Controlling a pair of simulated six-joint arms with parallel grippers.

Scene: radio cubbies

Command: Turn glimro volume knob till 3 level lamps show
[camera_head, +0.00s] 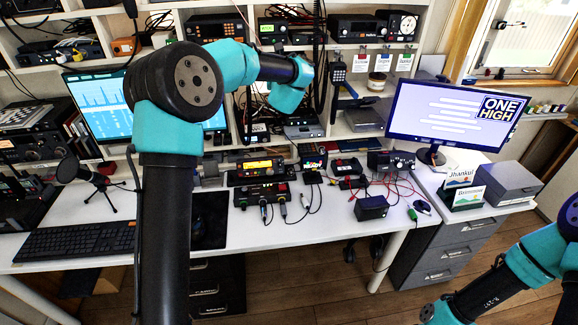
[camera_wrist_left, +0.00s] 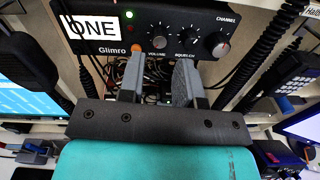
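The Glimro radio (camera_wrist_left: 185,30) fills the top of the left wrist view, a black panel with a white label reading ONE. Its volume knob (camera_wrist_left: 158,41) is left of the squelch knob (camera_wrist_left: 187,36) and a larger channel knob (camera_wrist_left: 218,44). A green lamp (camera_wrist_left: 129,14) is lit, with a red lamp (camera_wrist_left: 129,29) below it. My left gripper (camera_wrist_left: 158,62) is open, its fingers apart below and either side of the volume knob. I see nothing between them. In the head view my left arm reaches the shelves, and its fingers are hidden. My right gripper is out of view.
Coiled black cords hang near the radio in the left wrist view. In the head view, a monitor (camera_head: 440,112) reads ONE HIGH. The desk (camera_head: 320,225) holds several devices, cables and a keyboard (camera_head: 75,240); shelves hold more radios.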

